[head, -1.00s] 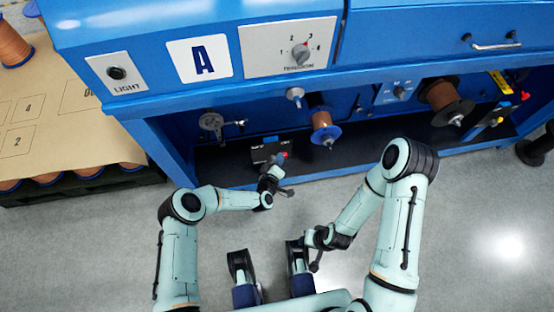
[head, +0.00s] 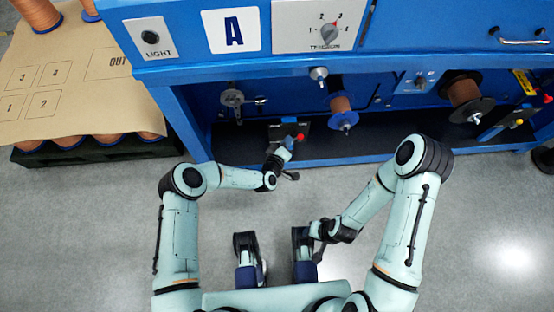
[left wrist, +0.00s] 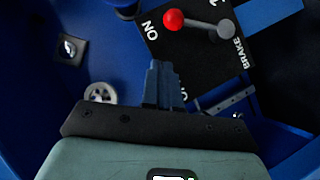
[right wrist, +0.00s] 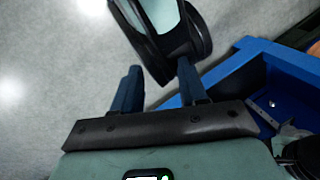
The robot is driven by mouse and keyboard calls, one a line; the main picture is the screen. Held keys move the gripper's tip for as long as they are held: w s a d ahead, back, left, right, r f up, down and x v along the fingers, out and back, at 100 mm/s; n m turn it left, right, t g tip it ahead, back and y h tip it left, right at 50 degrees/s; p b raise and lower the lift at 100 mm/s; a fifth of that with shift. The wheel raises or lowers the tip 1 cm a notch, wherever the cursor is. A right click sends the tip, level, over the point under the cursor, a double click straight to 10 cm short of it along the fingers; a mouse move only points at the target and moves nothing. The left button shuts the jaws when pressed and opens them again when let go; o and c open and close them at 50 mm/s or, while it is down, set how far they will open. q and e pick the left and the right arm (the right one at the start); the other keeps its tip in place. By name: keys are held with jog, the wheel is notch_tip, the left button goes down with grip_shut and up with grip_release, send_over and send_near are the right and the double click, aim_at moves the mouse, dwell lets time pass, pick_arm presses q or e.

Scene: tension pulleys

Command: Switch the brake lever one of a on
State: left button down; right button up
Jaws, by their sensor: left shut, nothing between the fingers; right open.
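The brake lever is a short grey arm with a red knob (left wrist: 174,20), on a black panel (left wrist: 205,65) marked "ON" and "BRAKE", in the left wrist view. The knob sits beside the "ON" lettering. In the head view the red knob (head: 300,137) shows small on the dark box (head: 281,131) under unit A. My left gripper (left wrist: 160,66) is shut and empty; its tips appear just below the "ON" lettering, apart from the knob in the picture. In the head view it (head: 283,150) covers part of the box. My right gripper (right wrist: 158,75) is open and empty, away from the machine.
The blue machine bears an "A" sign (head: 233,31), a tension dial (head: 329,33) and a light button (head: 150,37). A copper spool (head: 341,104) hangs right of the brake box. A spool pallet (head: 70,110) stands at left. Grey floor (head: 490,220) is open.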

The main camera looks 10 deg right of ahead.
pick_arm(q)
jog(key=p+v, duration=0.2)
jog(key=v, duration=0.6)
jog(key=shift+r, duration=0.25)
pick_arm(e)
jog(key=shift+g+y, duration=0.3)
jog(key=shift+g, duration=0.4)
jog(key=s+r, duration=0.1)
jog(key=s+a+r, duration=0.1)
jog(key=s, duration=0.1)
jog(key=shift+a+r, duration=0.2)
jog(key=shift+r, duration=0.2)
pick_arm(q)
jog(key=shift+s, duration=0.1)
jog(key=s+a+r+g+y+p, duration=0.1)
jog(key=s+a+g+p, duration=0.3)
jog(key=s, duration=0.6)
jog(key=s+a+r+m+g+y+p, duration=0.1)
jog(key=s+a+r+g+p, duration=0.3)
jog(key=s+a, duration=0.3)
jog(key=s+a+r+m+g+y+p, duration=0.1)
jog(key=s+a+g+p, duration=0.4)
jog(key=s, duration=0.8)
jog(key=shift+p+v, duration=0.4)
jog(key=shift+v, duration=0.55)
pick_arm(e)
notch_tip(320, 180, up, 13)
jog(key=shift+s+a+g, duration=0.15)
jog(key=shift+g, duration=0.25)
